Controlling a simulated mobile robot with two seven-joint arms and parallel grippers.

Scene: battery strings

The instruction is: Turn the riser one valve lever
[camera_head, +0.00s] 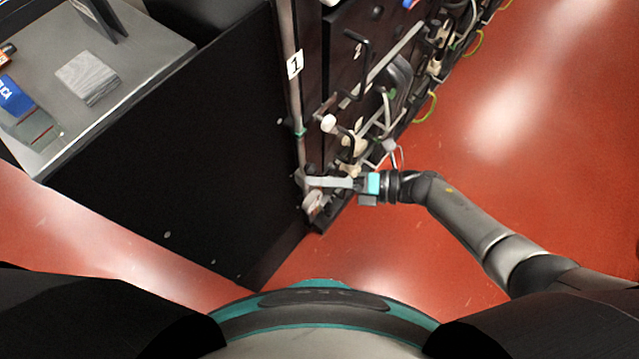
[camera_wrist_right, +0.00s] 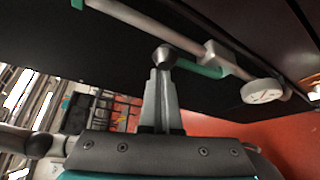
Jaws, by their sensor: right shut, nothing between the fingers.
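Riser one is a thin grey pipe (camera_head: 290,25) with a white "1" label (camera_head: 295,65), running down the edge of the black cabinet. In the right wrist view, a short teal bar (camera_wrist_right: 203,69) with a dark round end (camera_wrist_right: 165,57) joins the pipe (camera_wrist_right: 150,24) at a grey fitting (camera_wrist_right: 214,54); it looks like the valve lever. My right gripper (camera_head: 309,181) is at the low end of the riser. Its fingers (camera_wrist_right: 162,72) are shut and empty, tips right at the dark round end; contact is unclear. My left gripper is not in view.
A pale round disc (camera_wrist_right: 262,92) sits beyond the fitting. The black cabinet (camera_head: 190,160) stands left of the riser. Hoses, handles and a white knob (camera_head: 329,123) crowd the racks behind. The red floor (camera_head: 540,100) is clear on the right.

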